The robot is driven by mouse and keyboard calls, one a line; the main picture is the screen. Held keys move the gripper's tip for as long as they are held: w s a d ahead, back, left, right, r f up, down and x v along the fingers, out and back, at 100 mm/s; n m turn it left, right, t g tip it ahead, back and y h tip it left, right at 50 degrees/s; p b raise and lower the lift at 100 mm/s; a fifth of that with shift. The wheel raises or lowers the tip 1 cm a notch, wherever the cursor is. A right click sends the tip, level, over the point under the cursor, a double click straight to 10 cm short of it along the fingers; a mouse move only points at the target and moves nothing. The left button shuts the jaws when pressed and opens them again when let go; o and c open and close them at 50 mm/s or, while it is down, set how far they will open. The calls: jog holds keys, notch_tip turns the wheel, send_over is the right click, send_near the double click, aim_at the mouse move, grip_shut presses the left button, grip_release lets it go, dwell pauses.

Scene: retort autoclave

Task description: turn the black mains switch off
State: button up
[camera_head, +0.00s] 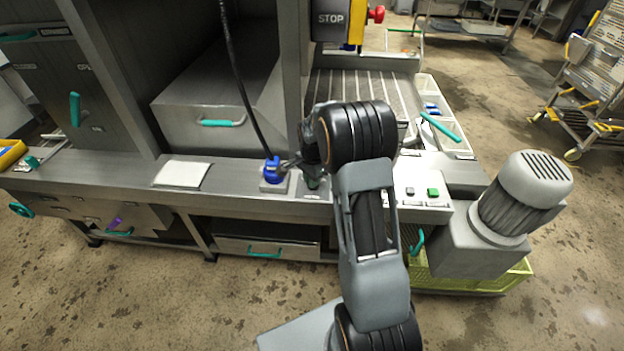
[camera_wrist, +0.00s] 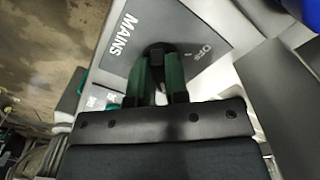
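In the wrist view, the black mains switch (camera_wrist: 157,50) sits on a grey plate (camera_wrist: 123,60) with the words MAINS and, to the right, what looks like OFF. My gripper (camera_wrist: 160,66) has its two dark green fingers at the switch, one on either side of it. The fingers stand a little apart with dark material between them. I cannot tell whether they press on the switch. The fingers and gripper body hide part of it. In the head view, my gripper (camera_head: 300,164) is over the steel ledge, and my arm hides the switch.
A blue connector (camera_head: 273,168) with a black cable stands on the steel ledge (camera_head: 235,178) just left of my gripper. A green button (camera_head: 433,192) is on a panel to the right, beside a grey motor (camera_head: 518,195). A STOP box (camera_head: 330,18) hangs above. The floor in front is open.

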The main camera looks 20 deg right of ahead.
grip_shut()
jog(key=n, duration=0.4)
jog(key=shift+s+b, duration=0.1)
jog(key=shift+b, duration=0.25)
jog(key=n, duration=0.4)
jog(key=shift+s+d+n, duration=0.1)
jog(key=shift+d+n, duration=0.05)
jog(key=shift+n, duration=0.15)
jog(key=n, duration=0.4)
jog(key=shift+d+n+b, duration=0.1)
jog(key=shift+n+b, duration=0.2)
jog(key=shift+b, duration=0.05)
jog(key=shift+d+n, duration=0.15)
jog(key=shift+n, duration=2.35)
